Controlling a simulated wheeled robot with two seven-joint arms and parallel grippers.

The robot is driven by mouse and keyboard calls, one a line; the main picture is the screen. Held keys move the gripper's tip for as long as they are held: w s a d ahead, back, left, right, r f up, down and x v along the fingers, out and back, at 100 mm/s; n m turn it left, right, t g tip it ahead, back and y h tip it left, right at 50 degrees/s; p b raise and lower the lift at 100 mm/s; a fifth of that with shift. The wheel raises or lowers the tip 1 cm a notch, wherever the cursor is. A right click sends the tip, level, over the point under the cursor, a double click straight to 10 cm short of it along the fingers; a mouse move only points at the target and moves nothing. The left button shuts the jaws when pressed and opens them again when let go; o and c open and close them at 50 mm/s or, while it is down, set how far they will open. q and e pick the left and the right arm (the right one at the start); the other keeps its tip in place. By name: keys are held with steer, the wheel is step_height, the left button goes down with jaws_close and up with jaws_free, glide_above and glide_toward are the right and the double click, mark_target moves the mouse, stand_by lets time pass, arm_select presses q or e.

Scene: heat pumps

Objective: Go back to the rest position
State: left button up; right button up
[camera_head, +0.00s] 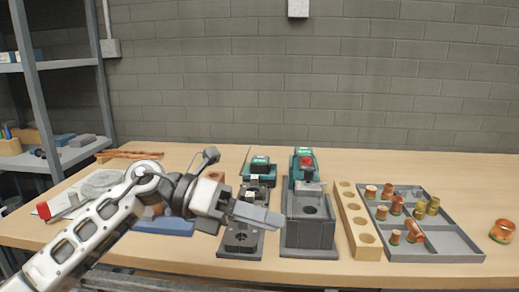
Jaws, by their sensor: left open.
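My left gripper (257,215) comes in from the left on a white and dark arm. It hangs over the front of the workbench (150,258), in front of a dark fixture (241,240). It is open, and I see nothing held between its fingers. It hides part of that fixture and of the things behind it. My right gripper is not in view.
A second grey fixture (309,232) with a teal top stands right of the gripper. Beside it are a wooden block with holes (363,238) and a grey tray (455,244) with several copper and brass parts. A lone copper part (502,231) lies far right. A shelf rack (38,95) stands left.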

arm_select(q)
steer(key=s+a+f+m+t+y, duration=0.1)
steer(key=a+f+m+t+y, duration=0.15)
steer(key=f+m+t, duration=0.65)
steer(key=s+a+f+m+t+y+p, duration=0.15)
steer(key=a+m+t, duration=0.25)
steer(key=m, duration=1.1)
steer(key=a+f+m+t+y+b, duration=0.1)
steer(key=a+f+m+t+y, duration=0.2)
steer(key=f+m+t, duration=0.6)
steer(key=s+a+f+n+g+y, duration=0.2)
steer(key=s+f+g, duration=0.2)
steer(key=s+f, duration=0.1)
steer(key=s+a+f+n+g+y, duration=0.2)
steer(key=s+f+g, duration=0.3)
steer(key=s, duration=0.3)
steer(key=shift+s+a+f+n+p, duration=0.2)
steer(key=shift+a+f+n+p, duration=0.2)
steer(key=shift+f+n, duration=0.4)
